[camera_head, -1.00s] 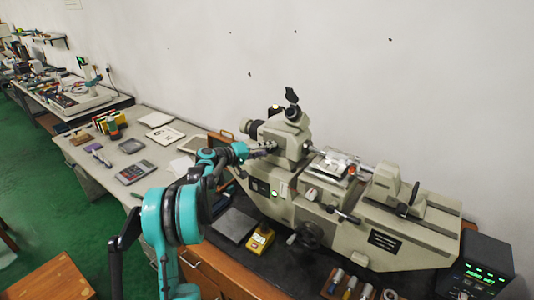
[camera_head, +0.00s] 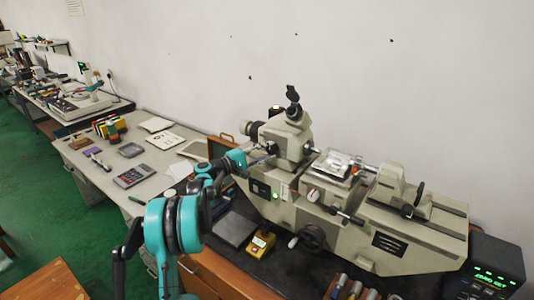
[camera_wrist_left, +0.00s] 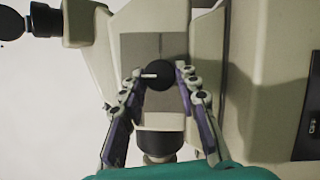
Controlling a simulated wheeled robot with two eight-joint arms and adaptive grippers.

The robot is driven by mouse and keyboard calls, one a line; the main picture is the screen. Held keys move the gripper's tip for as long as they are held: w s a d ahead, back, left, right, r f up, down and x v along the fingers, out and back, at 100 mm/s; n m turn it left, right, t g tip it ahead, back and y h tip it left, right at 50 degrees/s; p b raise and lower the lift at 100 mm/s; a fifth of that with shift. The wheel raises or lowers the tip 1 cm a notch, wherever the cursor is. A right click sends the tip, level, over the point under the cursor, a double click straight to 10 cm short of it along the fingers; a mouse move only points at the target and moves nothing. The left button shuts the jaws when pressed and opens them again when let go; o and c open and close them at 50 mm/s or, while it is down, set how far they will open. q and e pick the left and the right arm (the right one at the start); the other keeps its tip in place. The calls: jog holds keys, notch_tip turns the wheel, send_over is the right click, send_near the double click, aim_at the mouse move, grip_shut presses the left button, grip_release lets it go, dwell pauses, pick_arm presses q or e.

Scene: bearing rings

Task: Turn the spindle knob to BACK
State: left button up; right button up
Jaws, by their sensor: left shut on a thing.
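The spindle knob (camera_wrist_left: 160,76) is a round black knob with a white pointer mark, on the grey front panel of the machine's headstock (camera_head: 291,141). In the left wrist view its white mark points left. My left gripper (camera_wrist_left: 160,73) has its two fingers on either side of the knob, shut on it. In the head view the left gripper (camera_head: 263,159) reaches the headstock from the left, and the knob is hard to make out there. No BACK label is readable in either view. My right gripper is not in view.
The measuring machine (camera_head: 350,225) stands on a dark bench top against the wall. A yellow device (camera_head: 261,244) lies in front of it, and a display box (camera_head: 495,270) stands at the right. A grey desk with a calculator (camera_head: 134,175) is at the left.

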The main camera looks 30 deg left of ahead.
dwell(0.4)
pick_arm(q)
jog(key=o, duration=1.2)
jog(key=shift+c, duration=0.2)
jog(key=v, duration=1.2)
